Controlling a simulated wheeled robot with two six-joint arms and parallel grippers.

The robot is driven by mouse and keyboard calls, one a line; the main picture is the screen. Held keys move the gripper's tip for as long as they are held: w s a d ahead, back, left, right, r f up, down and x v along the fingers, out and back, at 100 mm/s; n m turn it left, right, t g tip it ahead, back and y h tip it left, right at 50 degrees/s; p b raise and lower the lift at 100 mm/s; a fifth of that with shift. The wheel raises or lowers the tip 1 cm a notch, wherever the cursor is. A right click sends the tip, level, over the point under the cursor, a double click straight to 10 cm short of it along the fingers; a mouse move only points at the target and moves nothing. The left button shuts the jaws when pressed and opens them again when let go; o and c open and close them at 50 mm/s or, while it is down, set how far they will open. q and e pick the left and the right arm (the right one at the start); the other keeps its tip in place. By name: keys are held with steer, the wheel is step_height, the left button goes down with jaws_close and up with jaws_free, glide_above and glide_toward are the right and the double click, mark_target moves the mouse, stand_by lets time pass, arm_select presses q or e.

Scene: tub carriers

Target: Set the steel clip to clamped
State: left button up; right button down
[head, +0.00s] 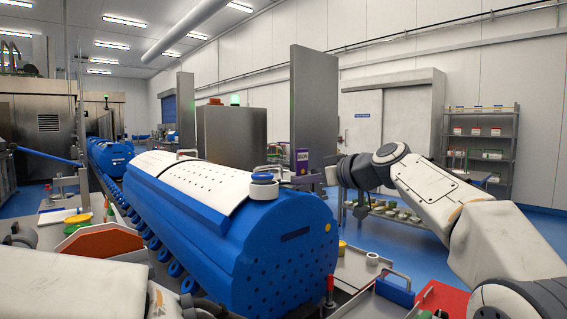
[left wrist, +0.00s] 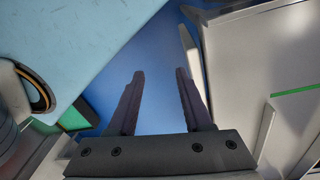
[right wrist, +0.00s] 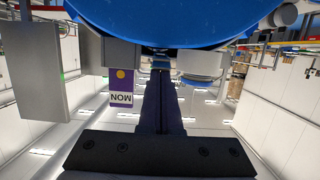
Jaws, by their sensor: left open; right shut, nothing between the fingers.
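The big blue tub (head: 285,240) lies on its side with a white perforated lid (head: 195,185) along its top. A blue-and-white round cap (head: 263,180) stands at the lid's near end. My right gripper (head: 306,181) is beside this end, at the tub's far right edge; its fingers are shut and empty. In the right wrist view the closed fingertips (right wrist: 162,75) point to just below the tub's blue edge (right wrist: 170,20). I cannot clearly pick out the steel clip; the fingers may cover it. My left gripper (left wrist: 160,74) is open and empty over blue floor.
A purple MON tag (head: 302,160) is by the right gripper, also in the right wrist view (right wrist: 121,92). A blue box with a handle (head: 395,290) and a red tray (head: 443,300) are at the right front.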

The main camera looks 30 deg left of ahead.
steer(key=shift+w+f, duration=0.1)
steer(key=shift+f, duration=0.05)
step_height(320, 180, up, 4)
steer(key=a+p, duration=0.1)
steer(key=p, duration=0.3)
steer(key=s+d+b, duration=0.3)
steer(key=d+b, duration=0.2)
steer(key=d, duration=0.3)
steer(key=shift+s+d+r, duration=0.2)
steer(key=shift+s+d, duration=0.05)
steer(key=shift+d, duration=0.15)
